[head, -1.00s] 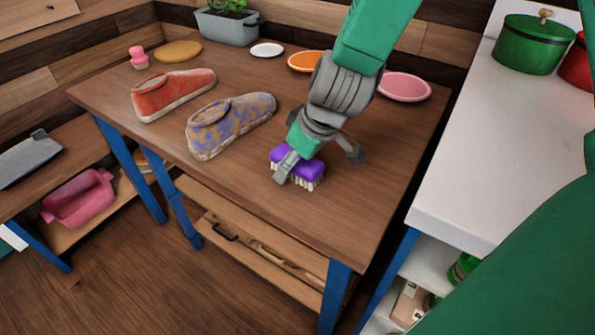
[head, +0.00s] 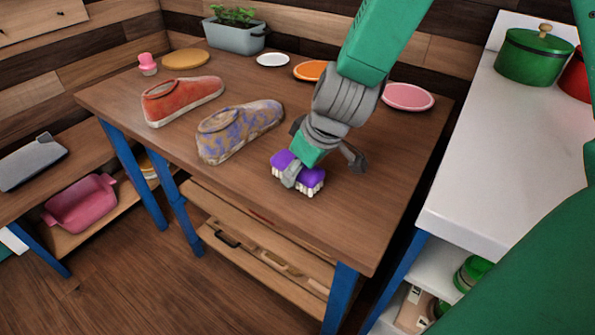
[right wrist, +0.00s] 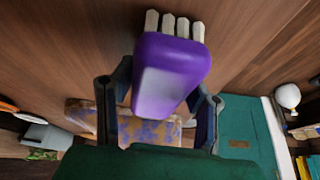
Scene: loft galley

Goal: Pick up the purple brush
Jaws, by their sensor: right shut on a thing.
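The purple brush (head: 307,174) has a purple back and pale bristles pointing down. It is at the front part of the wooden table (head: 330,225). My right gripper (head: 322,170) comes down over it from above and is shut on it. The right wrist view shows the brush (right wrist: 170,75) between the two fingers (right wrist: 158,108), its bristles toward the top of the picture. I cannot tell whether the bristles touch the table or hang just above it. My left gripper is not in view.
A patterned shoe (head: 240,130) and a red shoe (head: 183,100) stand left of the brush. Plates, including a pink one (head: 408,97), and a planter (head: 234,37) lie farther back. A white counter (head: 490,150) with a green pot (head: 534,55) is at right. The table front is clear.

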